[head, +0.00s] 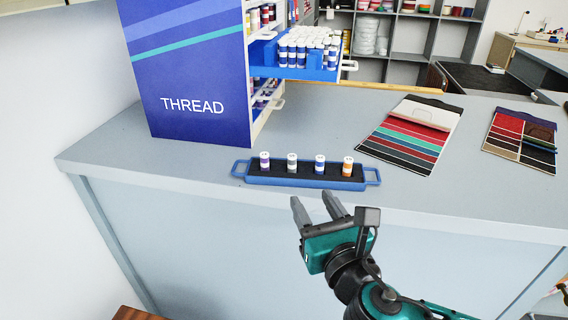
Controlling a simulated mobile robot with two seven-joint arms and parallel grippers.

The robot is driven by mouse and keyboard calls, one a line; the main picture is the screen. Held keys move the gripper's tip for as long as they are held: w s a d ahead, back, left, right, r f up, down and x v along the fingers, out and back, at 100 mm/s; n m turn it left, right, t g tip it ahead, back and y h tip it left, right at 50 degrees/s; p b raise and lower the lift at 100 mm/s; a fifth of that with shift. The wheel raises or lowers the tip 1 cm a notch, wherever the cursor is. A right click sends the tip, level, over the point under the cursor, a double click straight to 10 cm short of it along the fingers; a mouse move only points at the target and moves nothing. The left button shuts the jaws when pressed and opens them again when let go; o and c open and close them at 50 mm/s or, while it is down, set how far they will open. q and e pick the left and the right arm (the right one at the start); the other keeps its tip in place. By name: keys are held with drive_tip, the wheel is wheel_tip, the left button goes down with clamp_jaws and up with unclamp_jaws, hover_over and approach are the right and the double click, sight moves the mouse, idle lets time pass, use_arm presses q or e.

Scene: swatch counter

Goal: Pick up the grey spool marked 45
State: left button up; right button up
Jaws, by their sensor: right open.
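A blue tray (240,176) with a black insert and two end handles lies near the front edge of the grey counter. Several small spools stand upright in it. The grey spool (292,163) is second from the left. A purple spool (264,161) stands to its left, a blue spool (320,164) and an orange spool (347,166) to its right. The markings are too small to read. My right gripper (317,202) is in front of the tray, below it in the picture, open and empty, fingers pointing toward the tray. My left gripper is out of view.
A blue THREAD cabinet (190,80) stands behind the tray on the left, with a drawer (300,72) of spools pulled out. Two swatch cards (411,135) and (521,142) lie to the right. The counter (440,185) between is clear.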

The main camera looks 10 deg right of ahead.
approach(294, 160)
drive_tip(key=w, duration=0.1)
drive_tip(key=w+a, duration=0.1)
drive_tip(key=w, duration=0.1)
drive_tip(key=shift+w, duration=2.75)
drive_tip(key=shift+c, duration=0.4)
clamp_jaws()
